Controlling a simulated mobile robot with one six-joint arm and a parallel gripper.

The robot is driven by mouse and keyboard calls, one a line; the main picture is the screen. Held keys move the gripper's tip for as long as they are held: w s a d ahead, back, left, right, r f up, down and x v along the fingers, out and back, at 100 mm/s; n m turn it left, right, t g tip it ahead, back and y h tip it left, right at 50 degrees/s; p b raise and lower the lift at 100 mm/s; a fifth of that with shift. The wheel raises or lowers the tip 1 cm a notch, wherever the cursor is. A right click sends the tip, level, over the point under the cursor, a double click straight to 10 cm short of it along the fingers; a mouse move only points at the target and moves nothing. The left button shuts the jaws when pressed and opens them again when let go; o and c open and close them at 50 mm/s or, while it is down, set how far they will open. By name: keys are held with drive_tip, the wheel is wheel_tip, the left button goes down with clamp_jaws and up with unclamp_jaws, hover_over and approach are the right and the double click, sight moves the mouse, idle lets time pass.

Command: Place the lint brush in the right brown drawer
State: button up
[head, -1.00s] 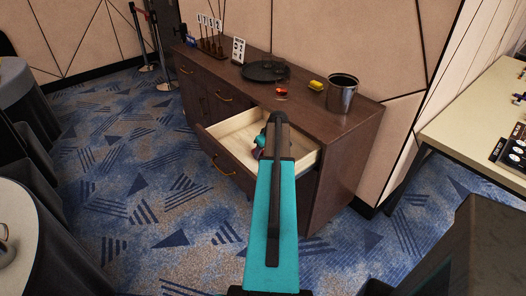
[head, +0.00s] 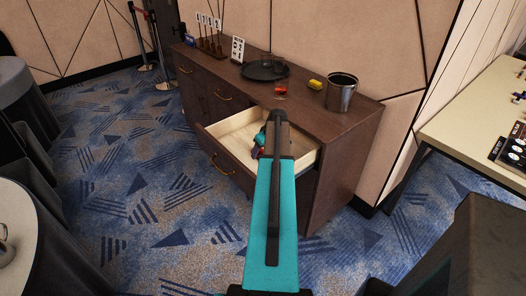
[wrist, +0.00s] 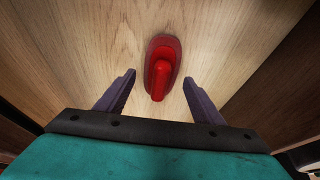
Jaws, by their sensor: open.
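The lint brush (wrist: 161,68) is red, with a rounded pad and a raised handle. In the wrist view it lies on the pale wooden floor of the open drawer. My gripper (wrist: 159,77) is open, with one dark finger on each side of the brush's near end and a gap on both sides. In the head view my gripper (head: 261,146) is low inside the open brown drawer (head: 232,132), partly hidden behind my arm. The brush is mostly hidden there.
The brown cabinet (head: 345,150) carries a black round tray (head: 265,71), a small red item (head: 281,91), a yellow item (head: 315,85) and a metal bin (head: 341,93). The drawer's left part is clear. A table (head: 480,115) stands at the right.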

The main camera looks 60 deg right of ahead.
drive_tip(key=b+v, duration=0.2)
drive_tip(key=v, duration=0.9)
drive_tip(key=shift+r, duration=0.25)
idle(0.6)
